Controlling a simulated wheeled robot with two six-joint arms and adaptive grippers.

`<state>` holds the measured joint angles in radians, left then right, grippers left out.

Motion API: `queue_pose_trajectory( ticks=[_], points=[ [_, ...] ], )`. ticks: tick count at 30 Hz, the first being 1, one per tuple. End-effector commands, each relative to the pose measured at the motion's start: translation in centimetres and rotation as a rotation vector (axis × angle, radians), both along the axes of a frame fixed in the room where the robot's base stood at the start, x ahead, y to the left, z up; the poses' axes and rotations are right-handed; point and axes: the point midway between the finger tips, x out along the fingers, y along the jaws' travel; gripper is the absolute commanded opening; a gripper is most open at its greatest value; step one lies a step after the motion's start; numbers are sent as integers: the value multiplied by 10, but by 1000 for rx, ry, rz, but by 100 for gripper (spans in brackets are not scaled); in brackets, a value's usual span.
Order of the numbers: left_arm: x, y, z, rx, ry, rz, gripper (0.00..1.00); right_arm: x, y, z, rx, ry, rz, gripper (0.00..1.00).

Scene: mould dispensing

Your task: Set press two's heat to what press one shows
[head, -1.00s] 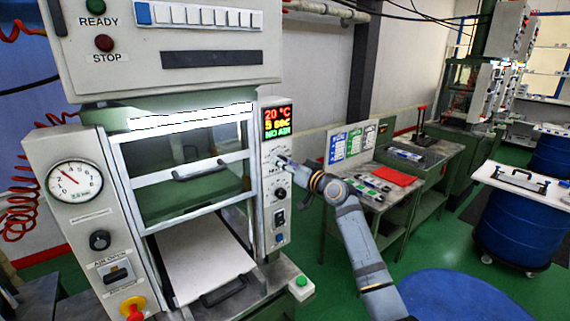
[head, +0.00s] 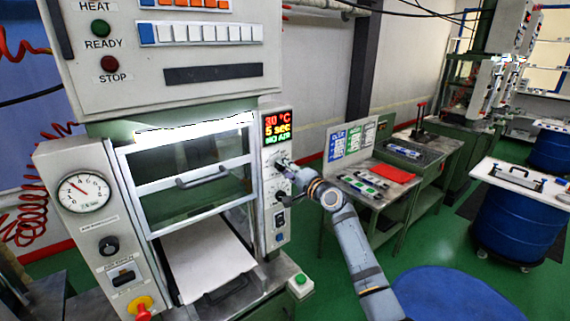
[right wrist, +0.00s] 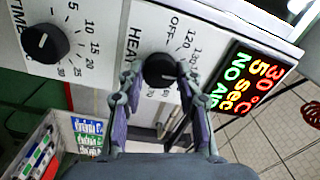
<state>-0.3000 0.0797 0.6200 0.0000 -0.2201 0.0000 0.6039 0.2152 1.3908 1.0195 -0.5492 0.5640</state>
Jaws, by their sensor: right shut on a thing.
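The near press (head: 165,45) stands at left with its window frame above a pale plate (head: 205,255). Its display (head: 277,127) reads 30 °C, 5 sec, NO AIR. The display also shows in the right wrist view (right wrist: 252,84). My right gripper (head: 284,164) is at the press's right-hand panel. In the right wrist view the gripper (right wrist: 160,84) is shut on the black HEAT knob (right wrist: 160,69), one finger on each side. The black TIME knob (right wrist: 44,43) is left of it, apart from the fingers. No press number is readable. My left gripper is out of view.
A bench (head: 348,181) with colored cards and a red sheet (head: 394,173) stands right of the press. A blue drum (head: 508,222) with a white top is at right. More machines (head: 485,90) stand at the back. Green floor lies between.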

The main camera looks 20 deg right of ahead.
Motion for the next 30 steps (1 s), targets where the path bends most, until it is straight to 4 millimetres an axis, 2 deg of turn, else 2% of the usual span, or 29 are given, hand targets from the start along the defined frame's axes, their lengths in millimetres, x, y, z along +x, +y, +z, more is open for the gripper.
queue_pose_trajectory(
  ticks=[3,15,30],
  points=[
    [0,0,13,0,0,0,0,0,0,1,103,44,1,3],
    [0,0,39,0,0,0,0,0,1,0,417,156,-1,3],
    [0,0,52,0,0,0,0,0,1,-3,594,221,-1,3]
  ],
)
